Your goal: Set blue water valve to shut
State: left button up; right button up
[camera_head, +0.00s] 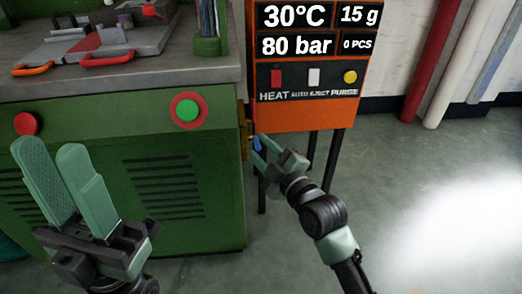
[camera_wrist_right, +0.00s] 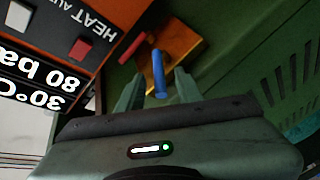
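The blue water valve handle (camera_wrist_right: 158,73) sticks out from a brass-coloured block (camera_wrist_right: 185,62) on the side of the green machine. In the head view a small part of the blue handle (camera_head: 256,144) shows beside the right gripper's tips. My right gripper (camera_wrist_right: 157,86) is open, with one finger on each side of the blue handle; I cannot tell whether either finger touches it. The right gripper (camera_head: 268,147) also shows in the head view at the machine's right side. My left gripper (camera_head: 50,147) is open and empty in front of the machine.
A red handle (camera_wrist_right: 132,46) sits beside the blue one on the brass block. The orange control panel (camera_head: 304,112) stands close behind the right gripper and reads 30°C and 80 bar. Red (camera_head: 28,123) and green (camera_head: 187,108) buttons are on the machine front. Floor at right is clear.

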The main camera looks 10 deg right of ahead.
grip_shut()
dwell(1.4)
